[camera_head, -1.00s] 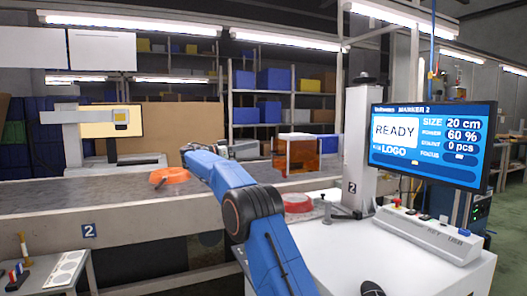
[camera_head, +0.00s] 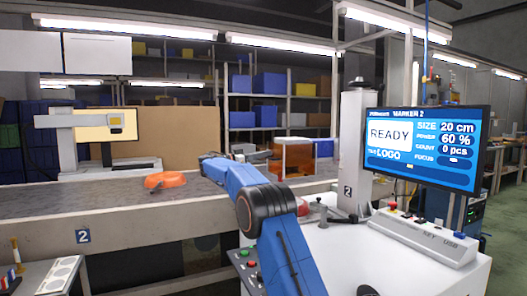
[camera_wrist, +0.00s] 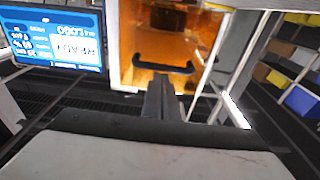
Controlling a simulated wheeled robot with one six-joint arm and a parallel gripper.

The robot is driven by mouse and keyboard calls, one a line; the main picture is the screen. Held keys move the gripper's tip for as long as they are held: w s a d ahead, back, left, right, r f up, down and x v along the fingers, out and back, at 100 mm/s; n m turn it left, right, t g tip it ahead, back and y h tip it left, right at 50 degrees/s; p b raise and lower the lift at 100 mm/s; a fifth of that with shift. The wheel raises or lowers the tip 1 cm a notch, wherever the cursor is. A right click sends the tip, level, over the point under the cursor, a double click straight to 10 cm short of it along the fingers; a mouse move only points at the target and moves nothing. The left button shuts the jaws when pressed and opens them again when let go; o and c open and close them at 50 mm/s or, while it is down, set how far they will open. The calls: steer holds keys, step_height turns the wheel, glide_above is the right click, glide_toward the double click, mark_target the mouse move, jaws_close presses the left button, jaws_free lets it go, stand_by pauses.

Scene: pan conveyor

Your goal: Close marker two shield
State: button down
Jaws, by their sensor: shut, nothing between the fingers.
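The marker two shield (camera_head: 296,158) is an orange see-through box with a pale frame, standing at the conveyor's far side behind the white marker table. In the wrist view its orange panel (camera_wrist: 150,42) fills the top middle, with a black bar handle (camera_wrist: 165,67) along one edge. My gripper (camera_wrist: 162,88) is shut and empty, its tips in line with the handle; whether they touch it I cannot tell. In the head view my gripper (camera_head: 266,154) is just left of the shield. The marker two screen (camera_head: 423,148) reads READY and 0 pcs; it also shows in the wrist view (camera_wrist: 55,38).
An orange pan (camera_head: 165,180) lies on the conveyor (camera_head: 60,202) to the left. A red round item (camera_head: 302,207) is partly hidden behind my arm. The marker column (camera_head: 354,145) and a control console (camera_head: 425,237) stand to the right.

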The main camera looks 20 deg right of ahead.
steer(key=shift+a+f, duration=0.1)
steer(key=shift+f, duration=0.05)
step_height(320, 180, down, 14)
stand_by(0.5)
steer(key=r, duration=0.2)
steer(key=d+r, duration=0.1)
steer(key=r, duration=0.1)
steer(key=shift+s+r, duration=0.1)
steer(key=shift+r, duration=0.05)
steer(key=a, duration=1)
steer(key=shift+f, duration=0.45)
